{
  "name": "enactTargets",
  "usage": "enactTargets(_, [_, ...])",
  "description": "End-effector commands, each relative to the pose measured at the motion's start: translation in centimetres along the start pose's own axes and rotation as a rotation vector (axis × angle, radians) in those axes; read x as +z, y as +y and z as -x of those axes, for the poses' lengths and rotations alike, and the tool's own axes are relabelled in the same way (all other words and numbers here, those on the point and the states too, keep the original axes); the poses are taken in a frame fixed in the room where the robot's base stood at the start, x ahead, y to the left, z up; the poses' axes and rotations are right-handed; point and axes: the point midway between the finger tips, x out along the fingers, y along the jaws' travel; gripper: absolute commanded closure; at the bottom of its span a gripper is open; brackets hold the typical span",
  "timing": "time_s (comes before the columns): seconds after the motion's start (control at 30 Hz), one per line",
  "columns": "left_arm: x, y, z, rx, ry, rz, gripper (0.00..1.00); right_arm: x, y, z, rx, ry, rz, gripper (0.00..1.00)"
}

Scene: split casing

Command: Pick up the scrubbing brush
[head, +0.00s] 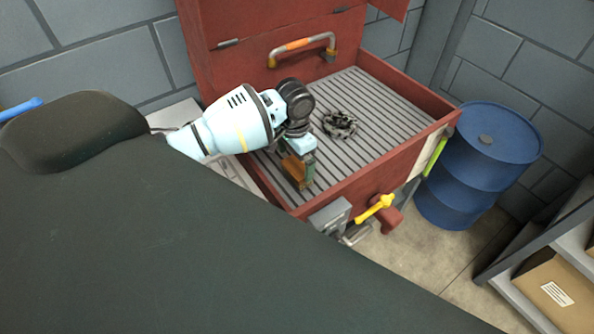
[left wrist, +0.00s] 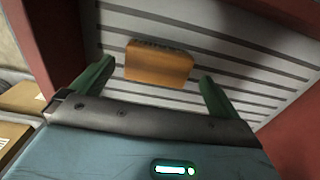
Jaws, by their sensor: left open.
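The scrubbing brush (left wrist: 158,64) shows in the left wrist view as an orange-brown block with a dark bristle edge, over the grey slatted surface. In the head view the brush (head: 293,171) is at the near left part of the red basin, partly hidden by my gripper. My left gripper (head: 304,170) is over the brush. In the left wrist view its green fingers (left wrist: 153,82) are spread apart, one on each side of the brush, with gaps visible. My right gripper is in neither view.
The red basin (head: 375,164) has raised walls around its slatted floor. A dark metal part (head: 340,124) lies on the slats to the right of my gripper. A yellow-handled valve (head: 375,208) sticks out in front. A blue barrel (head: 480,160) stands at the right.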

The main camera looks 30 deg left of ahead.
Motion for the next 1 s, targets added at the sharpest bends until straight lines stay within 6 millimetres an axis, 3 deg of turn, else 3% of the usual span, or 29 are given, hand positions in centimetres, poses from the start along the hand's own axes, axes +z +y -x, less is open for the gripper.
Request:
enactTargets(0.3, [-0.3, 0.3, -4.3, 0.001, -0.003, 0.000, 0.00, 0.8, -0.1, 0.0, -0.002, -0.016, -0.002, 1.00])
enactTargets(0.63, [-0.4, 0.2, -4.8, 0.000, 0.000, -0.001, 0.00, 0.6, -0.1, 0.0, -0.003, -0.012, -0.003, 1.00])
enactTargets(0.9, [-0.4, 0.3, -4.7, 0.000, 0.000, -0.001, 0.35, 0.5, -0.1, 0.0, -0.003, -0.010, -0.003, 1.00])
enactTargets(1.0, [-0.4, 0.3, -4.7, 0.000, 0.000, -0.001, 0.44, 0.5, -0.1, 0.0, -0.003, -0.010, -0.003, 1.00])
